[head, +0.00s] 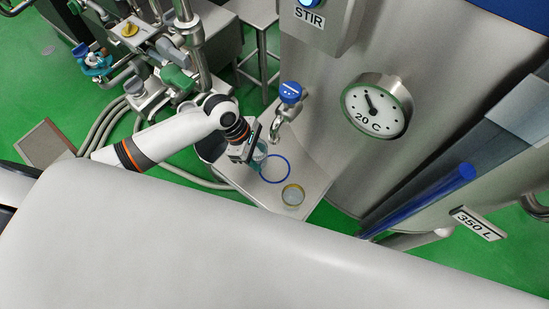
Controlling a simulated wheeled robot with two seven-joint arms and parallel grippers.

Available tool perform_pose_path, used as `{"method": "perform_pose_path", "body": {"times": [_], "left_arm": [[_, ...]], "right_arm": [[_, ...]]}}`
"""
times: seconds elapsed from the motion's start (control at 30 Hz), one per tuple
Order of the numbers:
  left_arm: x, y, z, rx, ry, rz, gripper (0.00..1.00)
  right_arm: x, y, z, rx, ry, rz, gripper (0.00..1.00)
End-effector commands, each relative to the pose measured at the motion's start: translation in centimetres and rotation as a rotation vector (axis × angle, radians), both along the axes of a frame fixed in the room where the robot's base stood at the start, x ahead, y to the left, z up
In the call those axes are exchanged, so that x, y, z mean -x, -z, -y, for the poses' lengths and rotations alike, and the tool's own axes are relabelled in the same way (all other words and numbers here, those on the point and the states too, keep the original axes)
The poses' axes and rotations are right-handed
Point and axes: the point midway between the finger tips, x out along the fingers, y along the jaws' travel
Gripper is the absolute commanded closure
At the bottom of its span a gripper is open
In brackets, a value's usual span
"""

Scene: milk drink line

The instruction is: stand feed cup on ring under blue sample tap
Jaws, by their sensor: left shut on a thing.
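My left gripper (253,148) comes in from the left over a small steel shelf (252,191). It is shut on the feed cup (262,153), a small clear cup that is partly hidden by the gripper. The blue ring (275,181) lies on the shelf, just right of and below the cup in the picture. The cup is at the ring's upper left edge; I cannot tell whether it touches the shelf. The blue sample tap (290,93) sticks out from the steel tank above the ring. My right gripper is not in view.
A round clear item with a yellowish rim (293,195) is on the shelf near its front. The tank (330,150) with a dial (376,106) stands close on the right. Pipes and valves (175,80) crowd the upper left. Hoses (110,125) run behind my left arm.

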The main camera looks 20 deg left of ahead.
Motion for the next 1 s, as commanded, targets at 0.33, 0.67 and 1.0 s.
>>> {"method": "perform_pose_path", "body": {"times": [0.33,0.67,1.0], "left_arm": [[-0.2,-0.2,4.5,0.003,0.0,0.0,0.79],[-0.2,1.6,4.7,-0.001,-0.001,0.0,0.79],[-0.2,1.8,4.7,-0.002,-0.002,-0.001,0.32]], "right_arm": [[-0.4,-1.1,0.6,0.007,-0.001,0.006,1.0],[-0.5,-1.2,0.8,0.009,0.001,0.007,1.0],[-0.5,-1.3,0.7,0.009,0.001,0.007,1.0]]}}
